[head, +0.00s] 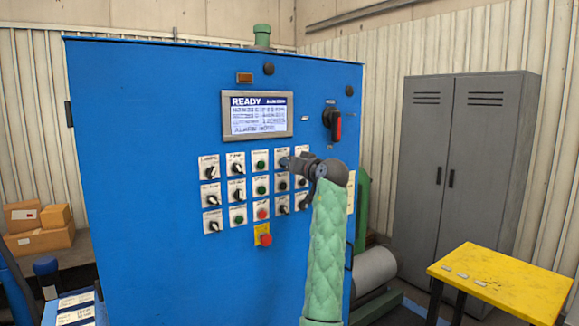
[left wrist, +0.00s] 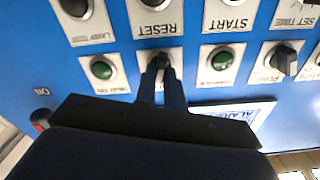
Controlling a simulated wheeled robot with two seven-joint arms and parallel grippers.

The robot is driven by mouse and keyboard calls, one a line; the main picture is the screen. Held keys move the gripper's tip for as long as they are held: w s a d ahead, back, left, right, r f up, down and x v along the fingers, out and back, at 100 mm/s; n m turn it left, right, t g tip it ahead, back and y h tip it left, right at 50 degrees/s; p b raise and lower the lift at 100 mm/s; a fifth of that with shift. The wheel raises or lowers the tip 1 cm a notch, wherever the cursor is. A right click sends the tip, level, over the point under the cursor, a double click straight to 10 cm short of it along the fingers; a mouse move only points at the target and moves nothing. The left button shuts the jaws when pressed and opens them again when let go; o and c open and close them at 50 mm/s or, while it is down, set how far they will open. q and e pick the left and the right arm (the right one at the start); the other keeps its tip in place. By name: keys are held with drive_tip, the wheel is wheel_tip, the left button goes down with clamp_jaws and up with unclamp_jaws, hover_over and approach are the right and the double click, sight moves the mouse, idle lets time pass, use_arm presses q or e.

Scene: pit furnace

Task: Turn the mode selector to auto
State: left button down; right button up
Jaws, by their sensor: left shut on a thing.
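A blue control cabinet (head: 160,130) carries rows of labelled selectors and push buttons. My left gripper (head: 289,163) reaches the right part of the top row, its green-sleeved arm rising from below. In the left wrist view, which is upside down, the two fingers of my left gripper (left wrist: 161,92) are shut on a black selector knob (left wrist: 159,63). The fingers cover this knob's label, so I cannot read its name or setting. A green button (left wrist: 103,68) and another green button (left wrist: 222,58) flank it. My right gripper is out of view.
The screen (head: 257,115) above the controls reads READY. A red-handled switch (head: 334,122) is to its right, and a red emergency button (head: 263,238) sits below the rows. A grey locker (head: 465,170) and a yellow table (head: 510,280) stand at the right; cartons (head: 38,225) at the left.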

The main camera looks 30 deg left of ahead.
use_arm(q)
drive_tip(key=shift+r+m, duration=0.1)
drive_tip(key=shift+m, duration=1)
drive_tip(key=c, duration=1.5)
unclamp_jaws()
drive_tip(key=shift+w+d, duration=0.1)
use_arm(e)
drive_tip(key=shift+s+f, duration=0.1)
